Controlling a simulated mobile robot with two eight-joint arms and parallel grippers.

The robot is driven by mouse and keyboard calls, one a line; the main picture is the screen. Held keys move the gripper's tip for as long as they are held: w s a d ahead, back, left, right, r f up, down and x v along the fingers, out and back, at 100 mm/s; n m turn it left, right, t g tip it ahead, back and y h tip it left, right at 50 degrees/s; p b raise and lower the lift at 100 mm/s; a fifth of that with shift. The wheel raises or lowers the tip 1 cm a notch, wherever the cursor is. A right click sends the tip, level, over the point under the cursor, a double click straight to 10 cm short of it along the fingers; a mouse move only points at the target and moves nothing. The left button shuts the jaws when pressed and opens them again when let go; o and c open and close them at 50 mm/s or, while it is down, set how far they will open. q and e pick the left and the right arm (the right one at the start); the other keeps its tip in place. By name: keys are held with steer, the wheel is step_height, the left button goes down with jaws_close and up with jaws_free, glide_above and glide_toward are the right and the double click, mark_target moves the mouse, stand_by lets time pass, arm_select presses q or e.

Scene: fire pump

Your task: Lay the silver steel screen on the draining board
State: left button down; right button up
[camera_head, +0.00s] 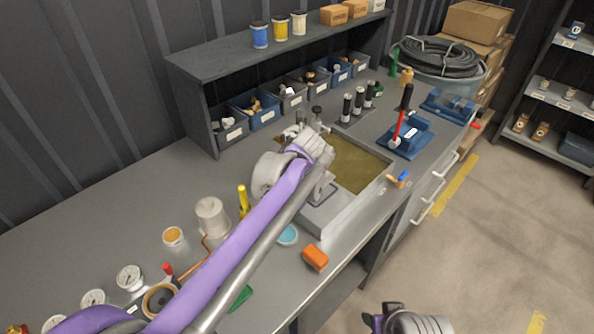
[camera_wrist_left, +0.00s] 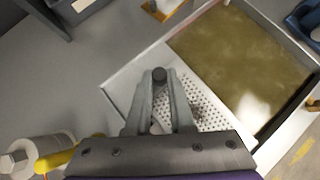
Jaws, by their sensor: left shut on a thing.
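A shallow pale basin of murky brown liquid (camera_head: 358,166) is set in the bench. The wrist view shows the liquid (camera_wrist_left: 240,55) with a perforated pale metal surface (camera_wrist_left: 212,116) at its near end. I take this surface for the draining board, though I cannot tell it surely from the screen. My left gripper (camera_wrist_left: 160,80) is over this end, with its fingers closed around a small part with a dark round top. I take it for part of the silver steel screen; the fingers hide most of it. My right gripper (camera_head: 388,318) shows only partly at the bottom edge.
An orange block (camera_head: 315,257) and a teal disc (camera_head: 288,234) lie near the basin. A white cylinder (camera_head: 211,216) and yellow bottle (camera_head: 243,200) stand to its left. A blue base with a red lever (camera_head: 402,133) stands right. Bins (camera_head: 231,128) line the back.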

arm_select(q)
steer(key=shift+w+f, duration=0.1)
steer(key=shift+f, duration=2.05)
steer(key=shift+f+b, duration=0.25)
steer(key=shift+b, duration=0.05)
steer(key=c, duration=0.8)
jaws_free()
steer(key=shift+r, duration=0.1)
steer(key=shift+s+r, duration=0.2)
steer(key=shift+r, duration=0.2)
steer(key=v, duration=1.1)
steer(key=shift+s+r+p, duration=0.1)
steer(key=shift+s+p, duration=0.1)
steer(key=shift+p, duration=0.2)
